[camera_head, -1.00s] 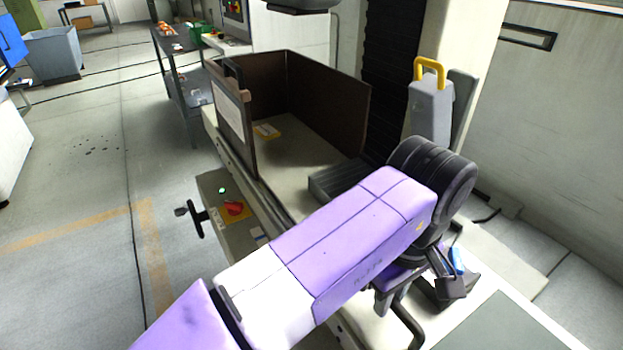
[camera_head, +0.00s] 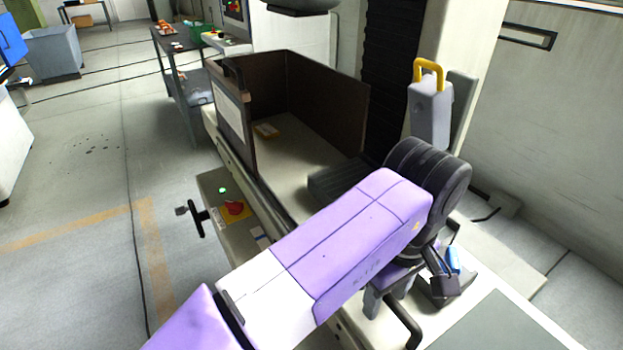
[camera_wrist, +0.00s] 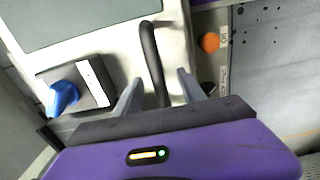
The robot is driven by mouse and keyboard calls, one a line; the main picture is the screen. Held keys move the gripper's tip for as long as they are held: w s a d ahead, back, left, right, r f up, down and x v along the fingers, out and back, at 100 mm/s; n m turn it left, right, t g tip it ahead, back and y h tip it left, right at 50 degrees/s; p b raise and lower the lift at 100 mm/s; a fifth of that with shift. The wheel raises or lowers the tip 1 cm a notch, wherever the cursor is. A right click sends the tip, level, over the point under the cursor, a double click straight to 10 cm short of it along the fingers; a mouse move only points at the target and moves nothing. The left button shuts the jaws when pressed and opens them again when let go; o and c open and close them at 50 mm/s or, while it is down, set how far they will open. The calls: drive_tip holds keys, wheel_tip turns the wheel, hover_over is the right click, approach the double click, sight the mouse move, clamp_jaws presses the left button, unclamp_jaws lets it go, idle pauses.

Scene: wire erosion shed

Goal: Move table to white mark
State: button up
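A pale table-like surface with a grey-green panel (camera_head: 500,325) lies at the lower right of the head view; the panel also shows in the wrist view (camera_wrist: 70,20). A black bar handle (camera_wrist: 153,58) stands on its pale edge. It also shows in the head view (camera_head: 408,326). My gripper (camera_wrist: 158,80) is open, with one finger on each side of the handle and a visible gap to both. A dark block (camera_wrist: 65,75) carries a blue knob (camera_wrist: 62,97) and a white stripe (camera_wrist: 95,80). I cannot tell whether this stripe is the white mark.
An orange button (camera_wrist: 209,42) sits right of the handle in the wrist view. A machine with dark guard walls (camera_head: 325,100) stands beyond my arm. A red switch (camera_head: 234,208) and a black crank (camera_head: 197,218) are on its side. Open floor (camera_head: 90,180) lies left.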

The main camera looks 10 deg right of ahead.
drive_tip(key=o, duration=0.6)
drive_tip(key=shift+r, duration=0.1)
wheel_tip(320, 180, up, 8)
drive_tip(key=p, duration=0.8)
drive_tip(key=shift+s, duration=0.15)
